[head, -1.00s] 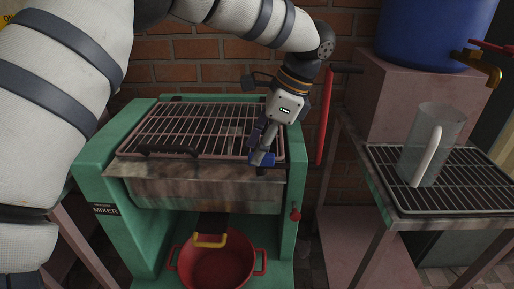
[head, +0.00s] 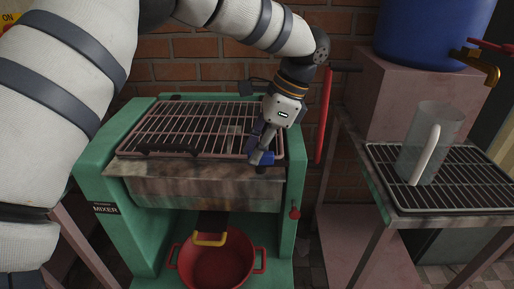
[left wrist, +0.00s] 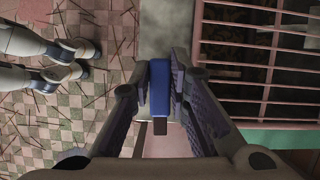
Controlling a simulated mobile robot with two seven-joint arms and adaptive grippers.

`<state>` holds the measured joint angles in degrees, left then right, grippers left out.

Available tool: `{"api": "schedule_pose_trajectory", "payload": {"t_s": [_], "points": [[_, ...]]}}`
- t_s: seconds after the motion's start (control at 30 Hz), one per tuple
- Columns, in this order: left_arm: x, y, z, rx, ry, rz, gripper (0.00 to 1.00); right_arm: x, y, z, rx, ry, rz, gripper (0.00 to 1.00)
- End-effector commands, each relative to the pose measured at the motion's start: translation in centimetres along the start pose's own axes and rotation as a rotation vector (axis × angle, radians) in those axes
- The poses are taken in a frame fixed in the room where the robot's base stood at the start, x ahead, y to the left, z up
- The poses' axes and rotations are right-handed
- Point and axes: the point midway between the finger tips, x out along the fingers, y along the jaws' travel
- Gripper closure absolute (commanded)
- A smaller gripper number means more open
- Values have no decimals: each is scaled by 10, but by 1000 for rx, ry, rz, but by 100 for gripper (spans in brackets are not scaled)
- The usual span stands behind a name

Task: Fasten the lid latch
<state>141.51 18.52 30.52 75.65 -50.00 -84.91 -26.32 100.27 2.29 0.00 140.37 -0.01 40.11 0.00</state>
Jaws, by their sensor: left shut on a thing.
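The green mixer (head: 126,215) stands in the middle of the head view. Its barred grid lid (head: 185,128) lies over the top, with a dark handle (head: 172,152) on its front edge. My left gripper (head: 262,153) is at the lid's front right corner, shut on a small blue latch piece (head: 264,158). In the left wrist view, the blue latch piece (left wrist: 160,88) sits between the two fingers, with the lid bars (left wrist: 270,60) to the right. The fingers partly hide the latch in the head view. My right gripper is not in view.
A red pot (head: 215,262) stands below the mixer trough (head: 195,190). A red knob (head: 295,213) is on the mixer's right side. To the right, a clear jug (head: 430,145) stands on a rack table (head: 465,185), near a blue barrel (head: 430,30).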

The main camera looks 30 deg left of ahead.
Motion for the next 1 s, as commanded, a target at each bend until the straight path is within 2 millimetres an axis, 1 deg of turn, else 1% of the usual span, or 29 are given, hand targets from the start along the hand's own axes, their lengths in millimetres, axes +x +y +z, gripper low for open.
{"api": "schedule_pose_trajectory", "payload": {"t_s": [0.33,1.0], "points": [[-2,1,0,-258,0,102,100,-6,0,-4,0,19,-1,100],[-2,5,-3,-846,1,350,100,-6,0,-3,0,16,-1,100]]}}
